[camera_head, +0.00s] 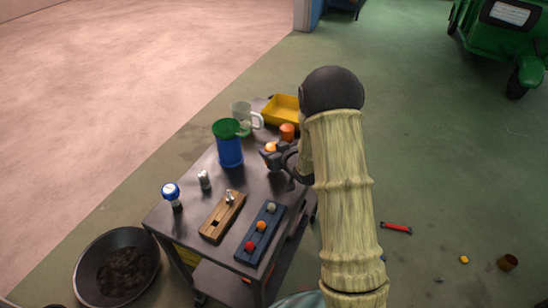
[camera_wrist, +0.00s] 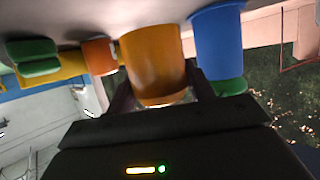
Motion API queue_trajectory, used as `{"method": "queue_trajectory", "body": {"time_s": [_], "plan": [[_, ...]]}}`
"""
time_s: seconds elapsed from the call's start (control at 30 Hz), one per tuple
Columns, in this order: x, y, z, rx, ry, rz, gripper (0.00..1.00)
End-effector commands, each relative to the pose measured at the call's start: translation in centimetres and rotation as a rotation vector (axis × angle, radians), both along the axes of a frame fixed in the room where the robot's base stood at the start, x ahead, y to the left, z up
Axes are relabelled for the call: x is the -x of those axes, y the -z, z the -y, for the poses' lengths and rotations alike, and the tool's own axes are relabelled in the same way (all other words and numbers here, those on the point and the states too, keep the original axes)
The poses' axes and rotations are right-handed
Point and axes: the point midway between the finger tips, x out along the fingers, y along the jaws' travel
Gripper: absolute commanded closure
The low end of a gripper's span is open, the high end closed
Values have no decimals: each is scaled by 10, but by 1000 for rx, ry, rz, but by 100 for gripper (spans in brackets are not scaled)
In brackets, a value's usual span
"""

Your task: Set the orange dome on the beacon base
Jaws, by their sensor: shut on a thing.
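The orange dome (camera_head: 270,147) is held in my gripper (camera_head: 274,158) at the right side of the dark table. In the wrist view the dome (camera_wrist: 152,58) is a large amber cup shape between the two dark fingers. My gripper is shut on it. I cannot tell in the head view whether the dome touches the table. No beacon base can be clearly told apart. A small blue and white round piece (camera_head: 171,191) stands at the table's left corner, and may be it. A smaller orange piece (camera_head: 287,131) stands just behind the dome.
A clear mug (camera_head: 242,115) and a yellow tray (camera_head: 284,109) are behind. A wooden block (camera_head: 222,216), a dark blue block with colored balls (camera_head: 261,232) and a small metal cylinder (camera_head: 204,180) stand in front.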

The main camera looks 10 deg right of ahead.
Motion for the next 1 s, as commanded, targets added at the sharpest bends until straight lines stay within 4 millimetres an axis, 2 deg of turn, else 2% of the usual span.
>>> {"method": "queue_trajectory", "body": {"time_s": [0.2, 0.63, 0.67, 0.73, 1.0], "plan": [[0, 30, 1, 1, 1, -4, 73], [0, 36, 3, 0, 5, -1, 73], [0, 35, 3, 0, 5, -1, 41], [0, 35, 3, 0, 5, -1, 28], [0, 34, 3, 1, 4, -1, 25]]}}
